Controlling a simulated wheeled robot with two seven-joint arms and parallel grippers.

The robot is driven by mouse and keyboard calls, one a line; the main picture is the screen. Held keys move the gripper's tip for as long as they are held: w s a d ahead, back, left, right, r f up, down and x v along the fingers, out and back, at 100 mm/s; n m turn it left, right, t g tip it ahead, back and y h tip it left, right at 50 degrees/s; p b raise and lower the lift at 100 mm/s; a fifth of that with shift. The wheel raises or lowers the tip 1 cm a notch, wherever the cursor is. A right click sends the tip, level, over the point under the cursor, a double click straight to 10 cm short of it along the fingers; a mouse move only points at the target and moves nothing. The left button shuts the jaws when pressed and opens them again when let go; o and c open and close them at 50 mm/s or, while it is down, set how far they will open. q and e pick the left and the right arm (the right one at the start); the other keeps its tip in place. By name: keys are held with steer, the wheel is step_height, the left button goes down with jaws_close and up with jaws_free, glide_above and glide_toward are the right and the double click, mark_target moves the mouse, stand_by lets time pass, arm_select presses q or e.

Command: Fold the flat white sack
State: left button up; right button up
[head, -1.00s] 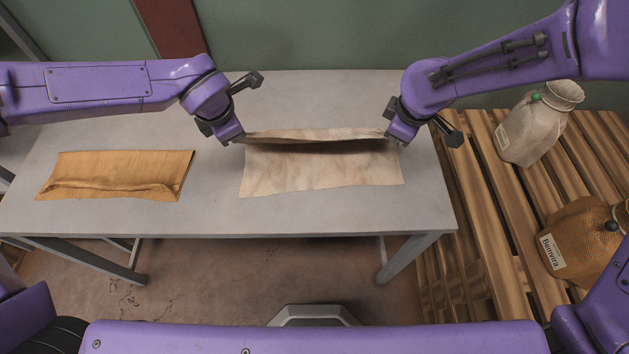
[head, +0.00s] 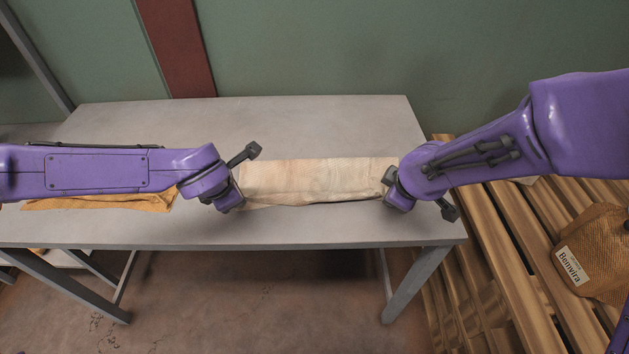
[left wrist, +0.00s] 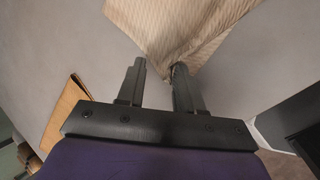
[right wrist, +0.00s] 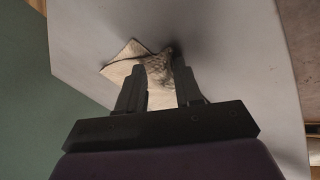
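The white sack (head: 312,180) is a pale, cream-coloured cloth lying on the grey table (head: 300,228). It is doubled over into a narrow strip, with its layers meeting along the near edge. My left gripper (head: 236,203) is at its near left corner. In the left wrist view the fingers (left wrist: 158,72) stand apart, and a corner of the sack (left wrist: 180,30) touches the right finger. My right gripper (head: 392,205) is at the near right corner.
An orange-brown sack (head: 100,203) lies on the table at the left, partly hidden by my left arm. A filled brown sack (head: 597,252) labelled "Bemvira" stands on the wooden pallet (head: 500,255) at the right. The table behind the white sack is clear.

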arm_select(q)
steer(key=shift+s+f, duration=0.2)
arm_select(e)
steer(key=shift+s+f, duration=0.15)
steer(key=shift+s, duration=0.05)
